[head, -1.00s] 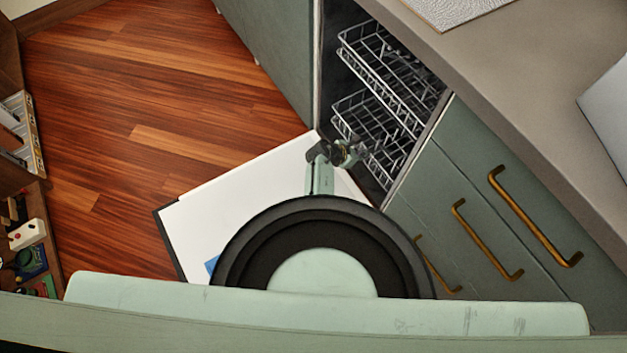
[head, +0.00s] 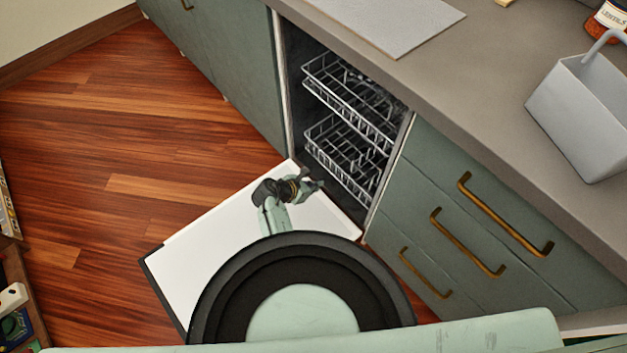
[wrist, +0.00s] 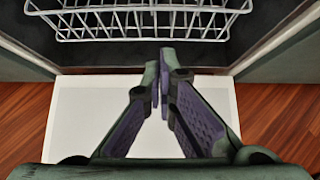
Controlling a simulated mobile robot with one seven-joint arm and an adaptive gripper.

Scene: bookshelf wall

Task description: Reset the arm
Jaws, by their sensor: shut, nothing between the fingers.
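My gripper (head: 312,186) is in front of the open dishwasher, over its lowered white door (head: 205,252). In the wrist view my gripper (wrist: 163,62) has its two fingertips together with nothing between them. The fingers point toward the dishwasher, and a white wire rack (wrist: 150,18) shows ahead of them, apart from the tips. In the head view the upper rack (head: 350,98) and the lower rack (head: 345,155) sit inside the dishwasher. The round dark part of my arm hides some of the door.
Green drawers with brass handles (head: 468,242) stand right of the dishwasher. The grey counter (head: 480,110) above holds a flat light board (head: 385,22), a grey basket (head: 585,115) and a labelled jar (head: 610,18). Wooden floor (head: 130,150) lies open to the left.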

